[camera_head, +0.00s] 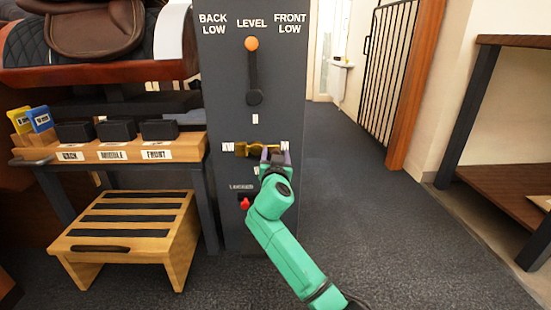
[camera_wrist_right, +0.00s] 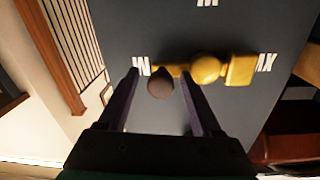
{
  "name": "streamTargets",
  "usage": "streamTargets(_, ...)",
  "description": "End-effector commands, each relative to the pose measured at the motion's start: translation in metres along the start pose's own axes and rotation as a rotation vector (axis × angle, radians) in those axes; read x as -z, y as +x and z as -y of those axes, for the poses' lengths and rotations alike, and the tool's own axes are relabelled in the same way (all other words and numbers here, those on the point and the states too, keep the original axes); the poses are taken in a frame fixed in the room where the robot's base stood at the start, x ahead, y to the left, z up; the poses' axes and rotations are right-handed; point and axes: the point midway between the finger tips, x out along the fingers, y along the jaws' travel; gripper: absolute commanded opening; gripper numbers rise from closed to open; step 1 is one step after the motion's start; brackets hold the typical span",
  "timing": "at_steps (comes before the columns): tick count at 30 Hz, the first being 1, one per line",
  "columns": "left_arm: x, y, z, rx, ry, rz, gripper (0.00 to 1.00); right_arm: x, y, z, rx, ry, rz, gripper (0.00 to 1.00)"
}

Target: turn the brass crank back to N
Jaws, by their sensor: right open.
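The brass crank (camera_head: 245,149) is on the front of the dark grey column (camera_head: 225,90). In the right wrist view its round brass hub (camera_wrist_right: 207,69) has a square brass block (camera_wrist_right: 240,70) to the right, and an arm runs left to a brown knob (camera_wrist_right: 160,84). A white N mark (camera_head: 285,146) is to the right of the crank in the head view. My right gripper (camera_head: 275,154) is open at the crank's right part, which it partly hides. In the wrist view the knob shows between the spread fingers (camera_wrist_right: 160,88); I cannot tell contact. My left gripper is not in view.
An orange-knobbed lever (camera_head: 253,70) is above the crank, and a red knob (camera_head: 245,203) is below. A trolley (camera_head: 190,150) with labelled blocks and a wooden step (camera_head: 125,235) stand to the left. Open carpet (camera_head: 370,200) lies to the right, before a wooden shelf (camera_head: 500,185).

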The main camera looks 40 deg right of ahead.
Motion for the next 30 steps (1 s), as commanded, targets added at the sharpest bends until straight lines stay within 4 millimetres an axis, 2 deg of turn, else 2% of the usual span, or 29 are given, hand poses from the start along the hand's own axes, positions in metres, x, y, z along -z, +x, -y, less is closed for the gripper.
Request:
streamTargets(4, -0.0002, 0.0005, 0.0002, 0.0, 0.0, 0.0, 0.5, 0.0003, -0.0004, 0.0004, 0.001, 0.0, 0.0, 0.66)
streamTargets(8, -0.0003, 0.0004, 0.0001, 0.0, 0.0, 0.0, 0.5, 0.0002, -0.0005, 0.0004, 0.001, 0.0, 0.0, 0.16)
streamTargets(9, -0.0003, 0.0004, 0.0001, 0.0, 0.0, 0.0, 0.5, 0.0001, -0.0006, 0.0004, 0.001, 0.0, 0.0, 0.01)
streamTargets(30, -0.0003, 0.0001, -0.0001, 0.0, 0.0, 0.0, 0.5, -0.0008, -0.0009, 0.0001, -0.001, -0.002, 0.001, 0.0)
